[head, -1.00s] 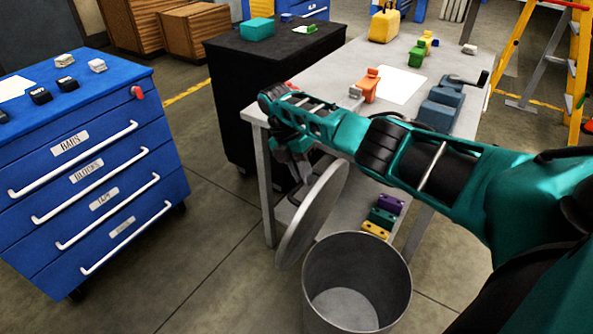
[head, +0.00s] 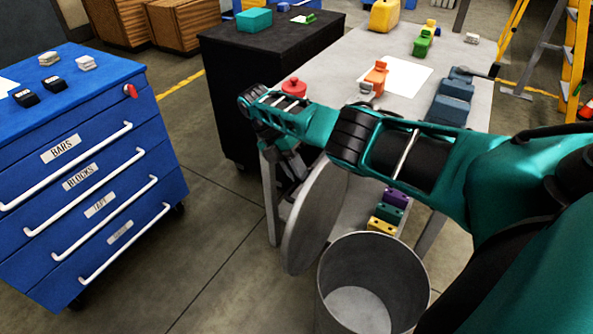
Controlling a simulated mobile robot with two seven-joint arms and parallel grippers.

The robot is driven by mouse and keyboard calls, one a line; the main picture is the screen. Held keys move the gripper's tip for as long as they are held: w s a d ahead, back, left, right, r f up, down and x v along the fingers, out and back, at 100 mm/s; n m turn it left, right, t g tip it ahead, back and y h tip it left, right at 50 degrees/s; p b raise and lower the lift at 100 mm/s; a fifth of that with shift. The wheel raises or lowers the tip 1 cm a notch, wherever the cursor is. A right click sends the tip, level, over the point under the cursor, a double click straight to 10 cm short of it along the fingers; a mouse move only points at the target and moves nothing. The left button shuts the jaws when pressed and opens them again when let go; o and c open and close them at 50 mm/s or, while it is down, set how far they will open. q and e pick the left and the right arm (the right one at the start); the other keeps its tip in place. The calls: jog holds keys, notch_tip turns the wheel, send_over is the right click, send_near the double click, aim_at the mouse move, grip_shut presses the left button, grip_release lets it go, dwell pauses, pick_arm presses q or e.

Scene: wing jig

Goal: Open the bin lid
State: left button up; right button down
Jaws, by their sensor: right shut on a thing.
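The grey metal bin (head: 372,287) stands on the floor at the bottom centre right, and its empty-looking inside shows from above. Its round grey lid (head: 314,217) stands tilted steeply up at the bin's left rim, well clear of the opening. My right gripper (head: 291,190) is at the lid's upper left side, with the arm reaching over from the right. It is shut on the lid, though the contact itself is largely hidden by the wrist and the lid. My left gripper does not show.
A grey worktable (head: 345,60) stands behind the bin, with orange, green and blue parts on top and coloured blocks (head: 388,212) on its lower shelf. A blue drawer cabinet (head: 90,160) is at left. A black cabinet (head: 225,75) stands behind. Floor between them is clear.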

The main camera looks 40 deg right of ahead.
jog(key=shift+s+a+f, duration=0.1)
jog(key=shift+s+f, duration=0.2)
jog(key=shift+f, duration=0.1)
jog(key=c, duration=1.4)
grip_release()
jog(key=shift+o, duration=1.4)
jog(key=shift+w, duration=0.1)
jog(key=shift+r, duration=0.1)
jog(key=shift+w+r, duration=0.1)
jog(key=b+v, duration=0.2)
jog(key=v, duration=0.5)
jog(key=shift+r, duration=0.1)
